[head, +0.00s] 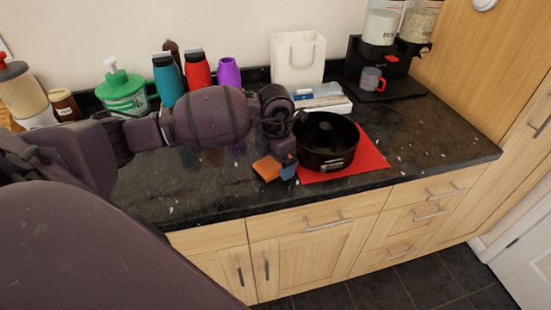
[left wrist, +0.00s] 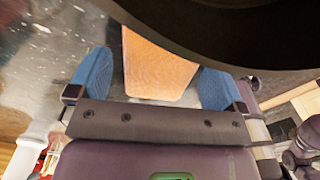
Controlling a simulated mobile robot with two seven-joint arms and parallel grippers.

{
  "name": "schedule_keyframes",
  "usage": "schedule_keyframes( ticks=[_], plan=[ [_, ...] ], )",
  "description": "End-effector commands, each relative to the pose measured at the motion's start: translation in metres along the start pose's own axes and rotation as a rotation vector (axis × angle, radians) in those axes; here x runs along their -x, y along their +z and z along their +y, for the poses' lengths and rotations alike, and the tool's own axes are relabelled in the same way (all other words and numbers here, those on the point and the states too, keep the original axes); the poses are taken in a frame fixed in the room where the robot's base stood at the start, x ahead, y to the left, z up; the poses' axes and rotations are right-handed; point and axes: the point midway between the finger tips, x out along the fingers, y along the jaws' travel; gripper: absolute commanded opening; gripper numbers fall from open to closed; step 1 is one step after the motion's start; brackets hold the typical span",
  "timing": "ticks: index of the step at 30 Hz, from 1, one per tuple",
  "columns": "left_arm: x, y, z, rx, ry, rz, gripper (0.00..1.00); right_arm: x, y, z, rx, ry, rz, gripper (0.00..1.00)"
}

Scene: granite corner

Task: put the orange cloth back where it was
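The orange cloth (head: 266,168) lies on the dark counter near its front edge, left of a black pot. It shows in the left wrist view (left wrist: 157,66) as a flat orange piece between the two blue fingers. My left gripper (head: 279,168) is low over the counter at the cloth, fingers spread. In the left wrist view the left gripper (left wrist: 154,76) has a gap between the left finger and the cloth; the cloth's edge is close to the right finger. The cloth's far part is partly hidden by the pot. My right gripper is not seen.
The black pot (head: 326,143) stands on a red mat (head: 371,153) right beside my left gripper. Bottles (head: 168,78), a white bag (head: 298,58) and a dispenser with a mug (head: 371,79) line the back. The counter is clear at the right and front left.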

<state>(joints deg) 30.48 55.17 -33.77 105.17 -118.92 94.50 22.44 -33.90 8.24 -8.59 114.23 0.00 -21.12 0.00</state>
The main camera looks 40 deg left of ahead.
Motion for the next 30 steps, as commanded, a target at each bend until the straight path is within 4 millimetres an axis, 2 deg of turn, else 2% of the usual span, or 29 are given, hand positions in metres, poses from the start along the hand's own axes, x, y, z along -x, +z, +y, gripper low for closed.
schedule_keyframes(
  ticks=[7, 11, 24, 30],
  plan=[
    [0.002, 0.0, 0.0, 0.0, 0.0, -0.001, 0.97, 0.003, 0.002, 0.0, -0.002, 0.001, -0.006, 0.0],
    [0.014, 0.001, 0.0, 0.0, 0.0, -0.004, 0.97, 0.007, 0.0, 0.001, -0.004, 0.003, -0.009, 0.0],
    [0.095, 0.001, 0.0, -0.001, 0.002, -0.003, 0.97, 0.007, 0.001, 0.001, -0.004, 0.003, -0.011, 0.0],
    [0.12, 0.001, 0.0, 0.0, 0.001, -0.003, 0.97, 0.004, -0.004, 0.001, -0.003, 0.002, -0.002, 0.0]
  ],
)
